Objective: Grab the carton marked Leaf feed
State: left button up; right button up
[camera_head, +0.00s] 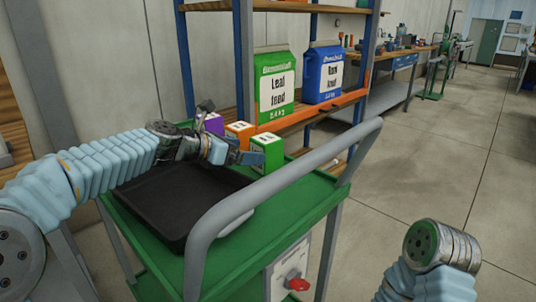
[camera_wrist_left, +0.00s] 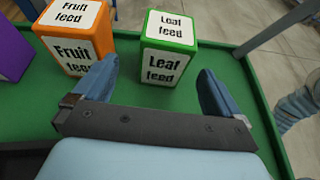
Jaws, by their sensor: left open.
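The green carton (camera_head: 267,153) stands upright on the green cart top, near the cart's handle. In the left wrist view its white labels read "Leaf feed" (camera_wrist_left: 166,60). My left gripper (camera_head: 240,152) is open, its two blue fingers spread. In the left wrist view the gripper (camera_wrist_left: 159,70) faces the carton, which appears in the gap between the fingers. No grip on it shows. My right gripper is out of view; only part of my right arm shows at the lower right of the head view.
An orange "Fruit feed" carton (camera_wrist_left: 75,35) stands close left of the green one, with a purple carton (camera_wrist_left: 14,48) beyond it. A black tray (camera_head: 165,228) and the grey handle (camera_head: 290,180) flank the area. A large "Leaf feed" bag (camera_head: 276,88) and blue bag (camera_head: 323,75) stand on the shelf behind.

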aim_at(256, 150)
pick_arm(q)
jog(key=x, duration=0.6)
jog(key=shift+s+d+r, duration=0.1)
jog(key=shift+d+r, duration=0.15)
jog(key=shift+d, duration=0.1)
jog(key=shift+c, duration=0.2)
jog(key=c, duration=1.3)
